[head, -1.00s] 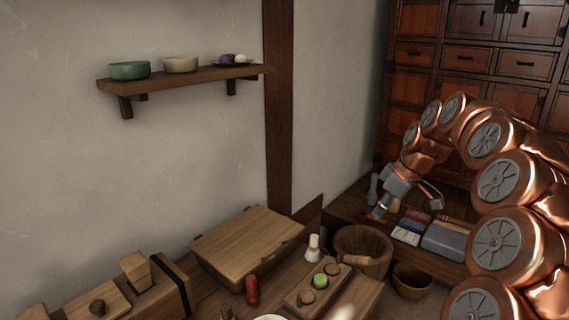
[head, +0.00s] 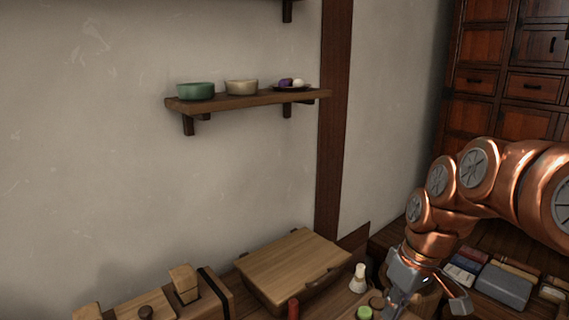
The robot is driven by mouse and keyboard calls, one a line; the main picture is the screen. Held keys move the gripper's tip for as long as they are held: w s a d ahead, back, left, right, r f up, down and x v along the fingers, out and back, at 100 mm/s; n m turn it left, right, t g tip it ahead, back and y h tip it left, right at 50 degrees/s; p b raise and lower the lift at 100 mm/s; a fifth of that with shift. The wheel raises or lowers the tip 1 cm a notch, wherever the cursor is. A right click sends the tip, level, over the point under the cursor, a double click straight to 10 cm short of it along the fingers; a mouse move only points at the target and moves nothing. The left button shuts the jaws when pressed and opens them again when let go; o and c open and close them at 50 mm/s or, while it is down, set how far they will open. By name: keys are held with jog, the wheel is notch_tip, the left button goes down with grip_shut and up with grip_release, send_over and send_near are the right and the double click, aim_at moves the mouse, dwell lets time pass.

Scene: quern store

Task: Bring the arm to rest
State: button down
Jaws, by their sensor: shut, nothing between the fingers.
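My copper arm comes in from the right side of the head view and bends down toward the lower right. My gripper (head: 425,296) hangs at its end, over the right end of the low table, in front of the wooden bucket area. Its fingers point down and the tips lie near the bottom edge of the picture. It holds nothing that I can see.
A wooden lidded box (head: 293,262), a whisk (head: 358,279) and a green round item (head: 364,313) lie left of the gripper. Books and a grey box (head: 503,286) sit to the right. A wall shelf (head: 250,100) holds bowls (head: 195,90).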

jog(key=s+a+f+m+g+h, duration=0.1)
jog(key=s+f+m, duration=0.25)
jog(key=s, duration=0.75)
jog(key=s+a+f+m+g+h, duration=0.15)
jog(key=s+f, duration=0.25)
jog(key=s, duration=0.7)
jog(key=s+p+v, duration=0.2)
jog(key=p+v, duration=1.1)
jog(key=shift+s+d+r+m, duration=0.25)
jog(key=shift+d+r+m, duration=0.15)
jog(key=shift+d, duration=0.25)
jog(key=shift+t+y, duration=0.25)
